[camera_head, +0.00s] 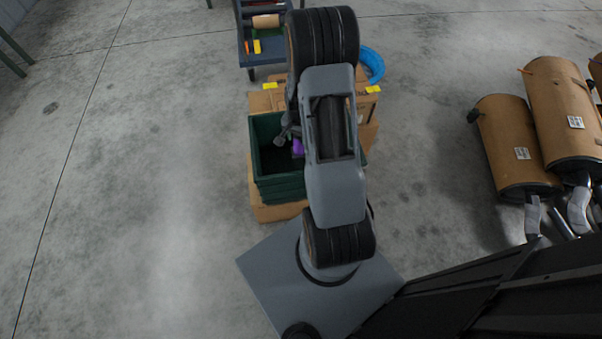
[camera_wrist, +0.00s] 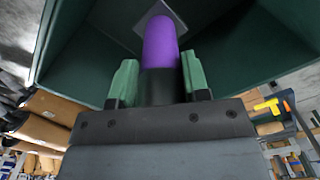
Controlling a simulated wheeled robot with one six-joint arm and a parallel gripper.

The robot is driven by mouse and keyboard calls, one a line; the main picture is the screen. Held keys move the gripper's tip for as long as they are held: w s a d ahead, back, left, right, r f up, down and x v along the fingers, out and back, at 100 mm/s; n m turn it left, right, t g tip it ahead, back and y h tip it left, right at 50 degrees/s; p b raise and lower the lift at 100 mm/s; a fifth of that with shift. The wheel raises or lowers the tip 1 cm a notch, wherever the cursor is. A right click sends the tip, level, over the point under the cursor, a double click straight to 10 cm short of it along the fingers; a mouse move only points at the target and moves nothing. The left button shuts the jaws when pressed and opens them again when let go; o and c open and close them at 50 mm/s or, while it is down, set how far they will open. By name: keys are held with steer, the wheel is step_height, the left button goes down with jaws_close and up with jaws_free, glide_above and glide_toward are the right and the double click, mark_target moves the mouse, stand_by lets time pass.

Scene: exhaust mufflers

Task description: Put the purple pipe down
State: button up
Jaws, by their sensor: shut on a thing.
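The purple pipe (camera_wrist: 160,45) stands between the two green fingers of my gripper (camera_wrist: 158,72) in the wrist view. The fingers are shut on it. A grey square piece (camera_wrist: 166,16) shows at the pipe's far end; whether they are joined I cannot tell. In the head view, a small part of the purple pipe (camera_head: 298,147) shows within the outline of the dark green crate (camera_head: 277,190), beside my arm. My arm hides the rest of the pipe and much of the crate. The crate's walls (camera_wrist: 85,55) also surround the pipe in the wrist view. Whether the pipe touches the crate's floor is unclear.
Cardboard boxes (camera_head: 268,102) lie under and behind the crate. A blue cart (camera_head: 246,42) with small items and a blue ring (camera_head: 371,64) are farther back. The floor at the left is clear.

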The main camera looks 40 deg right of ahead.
mark_target(297, 150)
steer(key=f+b, duration=0.2)
steer(key=f, duration=0.1)
steer(key=f+b, duration=0.5)
steer(key=f, duration=0.1)
steer(key=shift+w+f+b, duration=0.15)
steer(key=shift+w+b, duration=0.15)
steer(key=shift+w, duration=0.1)
step_height(297, 150, down, 10)
steer(key=b, duration=0.4)
steer(key=shift+f, duration=0.2)
steer(key=o, duration=0.9)
steer(key=shift+c, duration=0.2)
steer(key=shift+r, duration=0.1)
